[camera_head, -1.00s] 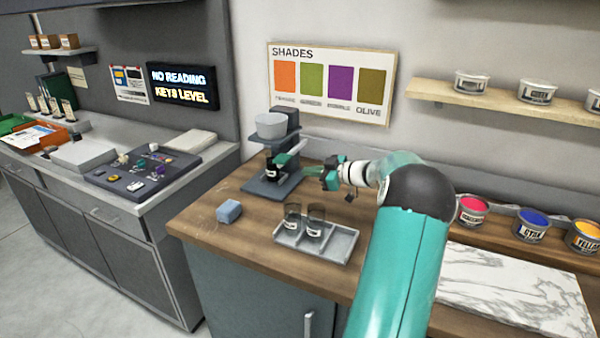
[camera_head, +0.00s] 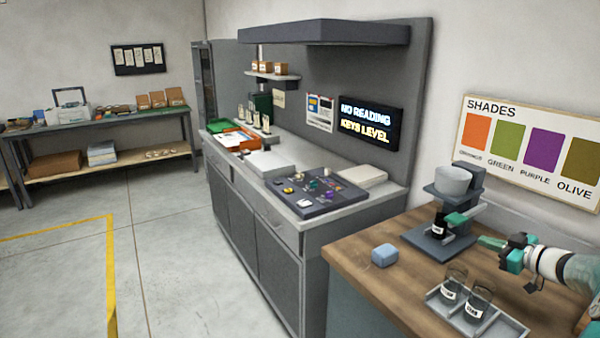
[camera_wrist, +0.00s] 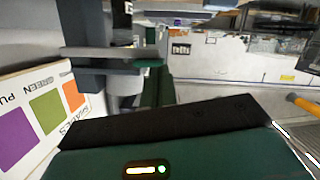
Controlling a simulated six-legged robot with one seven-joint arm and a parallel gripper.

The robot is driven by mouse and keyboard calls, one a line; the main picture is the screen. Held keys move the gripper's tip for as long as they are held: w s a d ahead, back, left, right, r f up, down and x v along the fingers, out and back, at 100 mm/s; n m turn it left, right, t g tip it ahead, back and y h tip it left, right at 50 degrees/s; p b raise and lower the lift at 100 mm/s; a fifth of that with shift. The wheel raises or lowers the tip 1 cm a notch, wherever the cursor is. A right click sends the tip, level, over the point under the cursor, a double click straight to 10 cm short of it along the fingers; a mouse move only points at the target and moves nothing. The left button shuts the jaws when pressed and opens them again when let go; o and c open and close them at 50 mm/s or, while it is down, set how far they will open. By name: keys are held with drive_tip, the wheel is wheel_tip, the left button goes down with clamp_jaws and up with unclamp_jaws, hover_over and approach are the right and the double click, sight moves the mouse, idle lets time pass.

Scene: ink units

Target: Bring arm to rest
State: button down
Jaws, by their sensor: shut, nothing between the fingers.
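My arm reaches in from the right edge of the head view. My gripper (camera_head: 484,240) is shut and empty, held out over the wooden counter (camera_head: 375,288) just right of the grey dispenser stand (camera_head: 470,182). A small dark jar (camera_head: 439,226) stands on the stand's base, partly behind a green part. Whether my fingertips touch anything there I cannot tell. In the wrist view the dark green gripper body (camera_wrist: 110,160) fills the bottom, and the stand (camera_wrist: 120,70) is close ahead.
A grey tray (camera_head: 505,328) with two dark glass jars (camera_head: 455,283) lies below my gripper. The shades board (camera_head: 530,150) hangs behind. A grey bench with a key panel (camera_head: 315,192) stands left; open floor lies beyond.

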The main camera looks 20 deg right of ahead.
drive_tip(key=w+a+r+g+y, duration=0.15)
drive_tip(key=a+g, duration=0.25)
drive_tip(key=a, duration=1.2)
drive_tip(key=w+a+r+g, duration=0.1)
drive_tip(key=a+r+g, duration=0.25)
drive_tip(key=a, duration=1.25)
drive_tip(key=s+a+r+m+g+h, duration=0.1)
drive_tip(key=s+a+m+g+h, duration=0.15)
drive_tip(key=s+a, duration=0.9)
drive_tip(key=s+a+f+m+h, duration=0.1)
drive_tip(key=s+a+m+h, duration=0.1)
drive_tip(key=s+a, duration=0.6)
drive_tip(key=s+m, duration=0.1)
drive_tip(key=s, duration=0.2)
drive_tip(key=shift+s+f+t, duration=0.2)
drive_tip(key=shift+t, duration=0.1)
